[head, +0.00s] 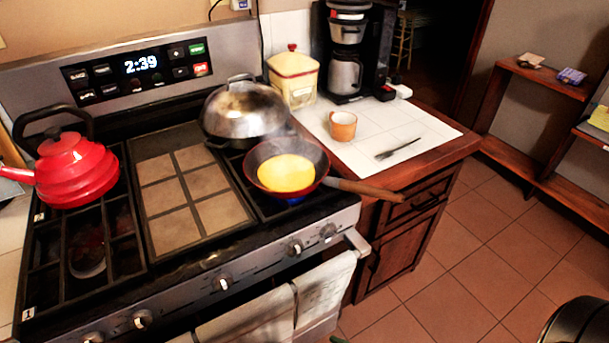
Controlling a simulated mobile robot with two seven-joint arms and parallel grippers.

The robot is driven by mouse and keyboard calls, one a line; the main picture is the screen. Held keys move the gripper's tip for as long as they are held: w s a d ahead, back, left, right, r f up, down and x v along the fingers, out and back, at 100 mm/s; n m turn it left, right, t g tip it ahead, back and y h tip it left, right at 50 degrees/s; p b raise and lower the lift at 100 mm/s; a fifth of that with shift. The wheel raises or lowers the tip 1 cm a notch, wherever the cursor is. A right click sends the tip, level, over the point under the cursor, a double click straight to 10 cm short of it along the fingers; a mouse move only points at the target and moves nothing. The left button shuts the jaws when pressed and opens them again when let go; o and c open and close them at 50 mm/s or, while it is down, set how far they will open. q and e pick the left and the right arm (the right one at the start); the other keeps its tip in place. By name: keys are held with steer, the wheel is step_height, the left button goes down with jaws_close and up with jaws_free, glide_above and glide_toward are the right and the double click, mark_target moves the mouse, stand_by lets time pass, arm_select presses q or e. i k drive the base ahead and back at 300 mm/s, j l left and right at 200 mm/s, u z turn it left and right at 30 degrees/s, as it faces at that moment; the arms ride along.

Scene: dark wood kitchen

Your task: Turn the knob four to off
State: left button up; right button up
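Several knobs run along the stove's (180,298) front panel. The fourth from the left among those in view (295,247) sits right of the middle knob (223,282), with another knob (328,232) to its right. I cannot read any numbers on the knobs, so I cannot tell for sure which is knob four. A small blue flame (295,201) shows under the red frying pan (250,182) at the right front, which holds something yellow (286,173). Neither of my grippers is in view.
The pan's wooden handle (365,190) sticks out over the counter's front edge. A domed lidded pan (245,112) stands behind it, and a red kettle (75,172) is at the left. Towels (325,290) hang from the oven handle below the knobs. The floor (480,250) at right is mostly clear.

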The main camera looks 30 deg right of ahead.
mark_target(329, 231)
steer(key=k+l+u, duration=0.15)
steer(key=l, duration=0.25)
steer(key=l+u, duration=0.15)
steer(key=l, duration=0.25)
steer(key=k+l+u, duration=0.2)
steer(key=l, duration=0.2)
steer(key=k+l+u, duration=0.15)
steer(key=l, duration=0.2)
